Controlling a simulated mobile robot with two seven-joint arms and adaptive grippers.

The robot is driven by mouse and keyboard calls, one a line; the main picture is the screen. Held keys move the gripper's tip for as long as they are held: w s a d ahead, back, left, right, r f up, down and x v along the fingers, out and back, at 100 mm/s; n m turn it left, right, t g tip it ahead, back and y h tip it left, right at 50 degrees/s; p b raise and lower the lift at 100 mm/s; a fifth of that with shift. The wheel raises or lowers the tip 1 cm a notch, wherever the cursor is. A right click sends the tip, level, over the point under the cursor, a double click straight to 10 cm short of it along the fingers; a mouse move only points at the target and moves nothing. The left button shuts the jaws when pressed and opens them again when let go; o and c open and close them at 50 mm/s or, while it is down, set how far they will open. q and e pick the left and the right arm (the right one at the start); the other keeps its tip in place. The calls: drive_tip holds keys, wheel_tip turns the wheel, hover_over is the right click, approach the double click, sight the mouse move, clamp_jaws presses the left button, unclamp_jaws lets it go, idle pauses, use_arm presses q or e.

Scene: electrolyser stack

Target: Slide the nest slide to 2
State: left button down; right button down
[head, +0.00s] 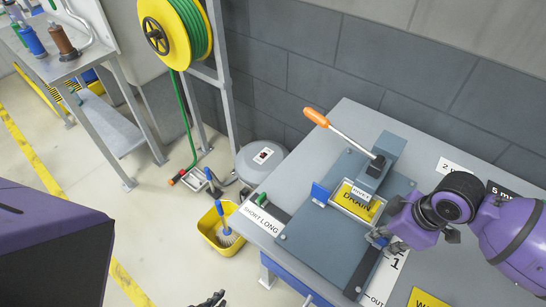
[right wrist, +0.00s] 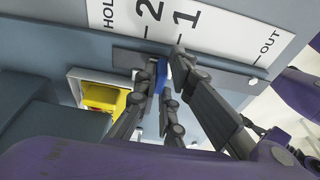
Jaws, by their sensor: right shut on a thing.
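The nest slide's blue tab (right wrist: 161,74) shows between the fingers of my right gripper (right wrist: 164,62) in the right wrist view. The gripper is shut on it. The tab stands below the white scale (right wrist: 215,22), between the marks 2 and 1. In the head view my right gripper (head: 380,238) is at the right edge of the grey-blue fixture, beside the mark 1, and largely hides the tab. A yellow plate lettered DRAIN (head: 356,200) lies in the fixture. Dark fingertips of my left gripper (head: 208,300) show at the bottom edge; their opening is unclear.
A lever with an orange handle (head: 316,118) rises from the fixture's press block (head: 380,160). A SHORT/LONG selector with a green knob (head: 262,198) is at the left of the bench (head: 355,112). A yellow bucket (head: 221,240) and a grey tank (head: 258,162) stand on the floor.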

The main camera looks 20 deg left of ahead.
use_arm(q)
drive_tip(key=shift+w, duration=0.15)
use_arm(e)
drive_tip(key=shift+w+d+r, duration=0.1)
drive_tip(key=shift+w+d, duration=0.1)
drive_tip(key=shift+w, duration=0.45)
drive_tip(key=shift+w+d, duration=0.15)
drive_tip(key=shift+w, duration=0.5)
drive_tip(key=c, duration=1.6)
unclamp_jaws()
use_arm(q)
drive_tip(key=shift+w, duration=0.1)
